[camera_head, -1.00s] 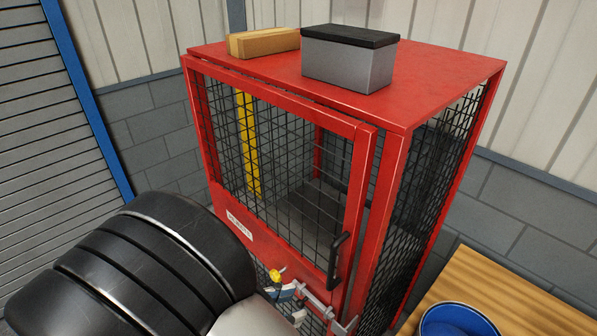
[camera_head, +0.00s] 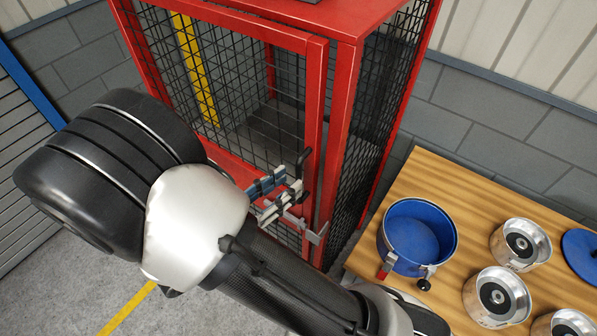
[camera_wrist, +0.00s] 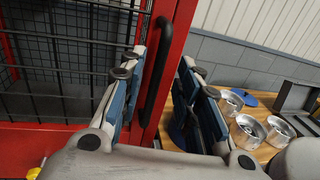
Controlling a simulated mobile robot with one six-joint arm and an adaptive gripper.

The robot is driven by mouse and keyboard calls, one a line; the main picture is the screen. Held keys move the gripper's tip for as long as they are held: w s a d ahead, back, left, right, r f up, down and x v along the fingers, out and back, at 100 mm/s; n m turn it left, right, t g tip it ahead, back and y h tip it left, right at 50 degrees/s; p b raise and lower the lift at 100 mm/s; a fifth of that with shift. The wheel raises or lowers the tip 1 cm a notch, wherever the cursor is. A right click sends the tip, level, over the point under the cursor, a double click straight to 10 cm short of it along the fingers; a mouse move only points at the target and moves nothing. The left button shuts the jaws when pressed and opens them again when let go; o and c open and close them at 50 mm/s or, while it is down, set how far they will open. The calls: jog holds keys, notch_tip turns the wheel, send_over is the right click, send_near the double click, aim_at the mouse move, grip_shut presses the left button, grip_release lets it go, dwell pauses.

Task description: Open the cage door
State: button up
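The red cage (camera_head: 345,110) stands at the top centre of the head view. Its red-framed mesh door (camera_head: 314,100) faces me; I cannot tell whether it stands slightly ajar. A black bar handle (camera_wrist: 157,82) runs up the door's red edge in the wrist view. My gripper (camera_head: 283,186) is at the door's handle side. In the wrist view my gripper (camera_wrist: 164,60) is open, one finger on each side of the handle, with visible gaps. A silver latch (camera_head: 300,226) sits low by the door edge, partly hidden by my gripper.
A wooden table (camera_head: 480,210) stands to the right, close to the cage. It holds a blue pot (camera_head: 416,238), several silver round parts (camera_head: 497,295) and a blue disc (camera_head: 582,250). Grey floor (camera_head: 75,270) is free at the lower left. A grey block wall is behind.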

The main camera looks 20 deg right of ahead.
jog(key=shift+x, duration=2.35)
grip_shut()
